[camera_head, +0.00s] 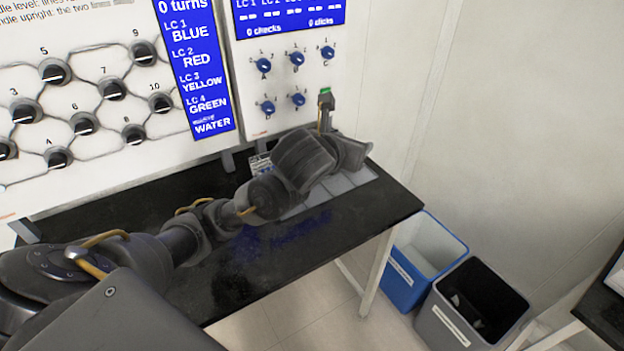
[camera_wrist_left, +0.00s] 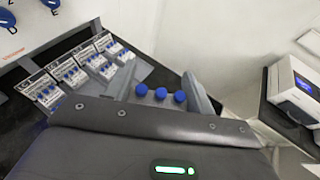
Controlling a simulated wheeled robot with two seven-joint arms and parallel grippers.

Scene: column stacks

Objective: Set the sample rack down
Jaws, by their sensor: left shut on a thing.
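In the left wrist view my left gripper (camera_wrist_left: 160,79) is shut on a sample rack (camera_wrist_left: 160,94), with a finger on either side. Only a short row of blue caps shows on it; its lower part is hidden behind my gripper body. Other labelled racks with blue-capped vials stand in a row to the left, the nearest being a white-labelled rack (camera_wrist_left: 43,92). In the head view my left arm reaches across the black bench (camera_head: 210,275) and hides most of its gripper's work area, so the held rack cannot be made out. My right gripper is not in view.
Pale slots (camera_head: 350,182) lie on the bench beyond my wrist. A panel with blue knobs (camera_head: 297,58) rises behind. A blue bin (camera_head: 405,290) and a grey bin (camera_head: 450,335) stand right of the bench. A white machine (camera_wrist_left: 295,85) stands on another table.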

